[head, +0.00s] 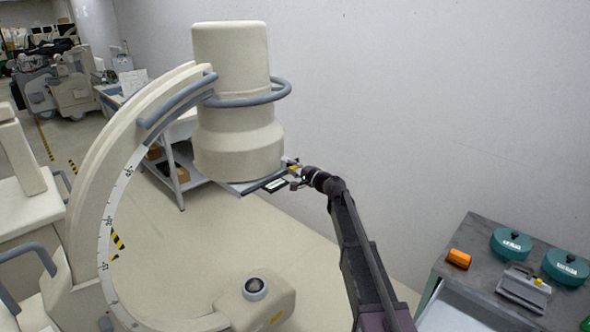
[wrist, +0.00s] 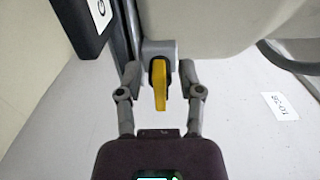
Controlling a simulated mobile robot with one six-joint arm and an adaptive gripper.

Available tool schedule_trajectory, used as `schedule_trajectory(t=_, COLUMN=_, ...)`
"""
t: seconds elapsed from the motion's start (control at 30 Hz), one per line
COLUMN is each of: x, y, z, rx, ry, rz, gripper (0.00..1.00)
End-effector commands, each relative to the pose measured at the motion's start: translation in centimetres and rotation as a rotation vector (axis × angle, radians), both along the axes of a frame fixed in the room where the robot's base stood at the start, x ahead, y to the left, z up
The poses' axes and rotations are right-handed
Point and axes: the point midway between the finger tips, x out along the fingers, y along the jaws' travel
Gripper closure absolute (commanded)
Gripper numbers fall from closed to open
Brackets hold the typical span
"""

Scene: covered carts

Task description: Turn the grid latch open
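The grid latch is a yellow lever (wrist: 160,88) on a grey block (wrist: 152,52) in the wrist view, pointing down the picture towards my palm. My gripper (wrist: 160,72) is open, with one finger on each side of the lever and a visible gap on both sides. In the head view my gripper (head: 296,178) is at the lower right edge of the large cream cylinder (head: 237,100). A bit of yellow latch (head: 291,167) shows there, partly hidden by the gripper. A dark grid edge (head: 262,182) sticks out under the cylinder.
The cream C-shaped arm (head: 118,150) curves down left to a lower unit (head: 255,303). A grey rail (head: 262,101) rings the cylinder. A cart (head: 455,285) at right holds teal round cases (head: 511,243), an orange block (head: 459,259) and a grey clamp-like part (head: 523,287). A wall stands behind.

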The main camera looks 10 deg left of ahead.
Motion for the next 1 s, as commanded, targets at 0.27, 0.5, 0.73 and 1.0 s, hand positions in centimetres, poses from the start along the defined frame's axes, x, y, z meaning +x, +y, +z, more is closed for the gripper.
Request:
schedule_trajectory(t=0.27, x=-0.1, y=-0.3, z=0.0, rx=-0.001, ry=0.0, rz=-0.002, gripper=0.51)
schedule_trajectory(t=0.5, x=-1.2, y=-1.6, z=-0.1, rx=-0.001, ry=0.0, rz=-0.004, gripper=0.51)
schedule_trajectory(t=0.73, x=-3.3, y=-4.1, z=0.0, rx=-0.001, ry=0.001, rz=-0.004, gripper=0.51)
schedule_trajectory(t=1.0, x=-6.0, y=-7.5, z=0.0, rx=0.0, ry=0.0, rz=-0.003, gripper=0.51)
